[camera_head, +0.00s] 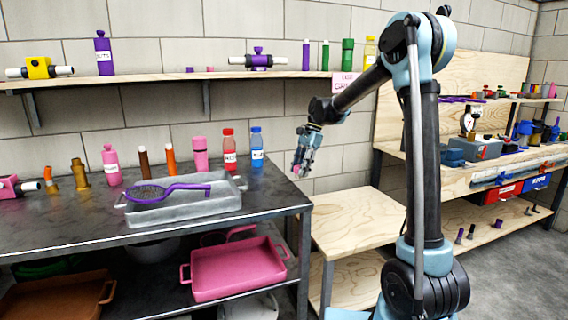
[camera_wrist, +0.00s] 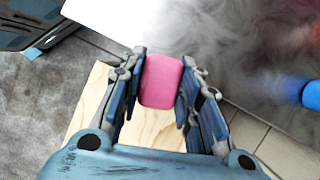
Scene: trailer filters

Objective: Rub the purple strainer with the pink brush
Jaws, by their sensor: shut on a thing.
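The purple strainer (camera_head: 150,192) lies across the rim of a grey metal tray (camera_head: 190,213) on the dark table, its round mesh to the left and its handle to the right. My gripper (camera_head: 302,160) is in the air to the right of the tray, beyond the table's right end and apart from the strainer. It is shut on a pink block-like piece, which I take to be the pink brush (camera_wrist: 160,80); it sits between the fingers in the wrist view. No bristles can be made out. The strainer cannot be made out in the wrist view.
Several bottles stand behind the tray, including a red one (camera_head: 229,146) and a blue one (camera_head: 257,148). A wall shelf (camera_head: 150,80) runs above. A pink tray (camera_head: 238,270) is on the lower shelf. A low wooden stand (camera_head: 350,220) is below my gripper.

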